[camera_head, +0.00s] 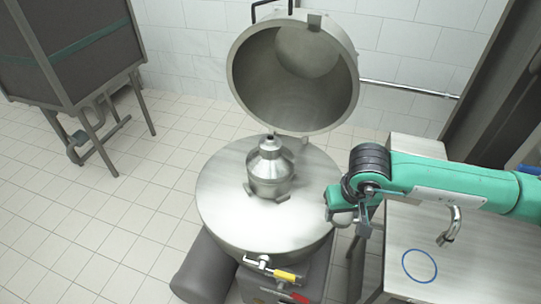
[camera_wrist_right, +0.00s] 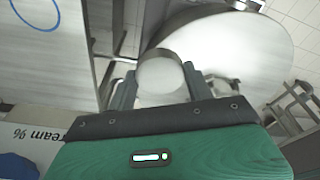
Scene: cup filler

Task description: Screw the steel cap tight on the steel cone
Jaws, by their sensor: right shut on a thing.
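The steel cone (camera_head: 270,168) stands upright on the round steel top of the machine, with a narrow neck at its tip. My right gripper (camera_head: 345,212) is at the right edge of that round top, to the right of the cone and apart from it. In the right wrist view my right gripper (camera_wrist_right: 158,88) is shut on the round, pale steel cap (camera_wrist_right: 160,70), which sits between its two fingers. In the head view the cap is hard to make out at the fingers. My left gripper is not in view.
The round steel top (camera_head: 225,205) has clear room around the cone. A large hinged lid (camera_head: 240,75) stands open behind it. Valves with a yellow handle (camera_head: 287,275) are at the front. A steel table (camera_head: 470,265) with a blue ring (camera_head: 420,266) and a small tap is at right.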

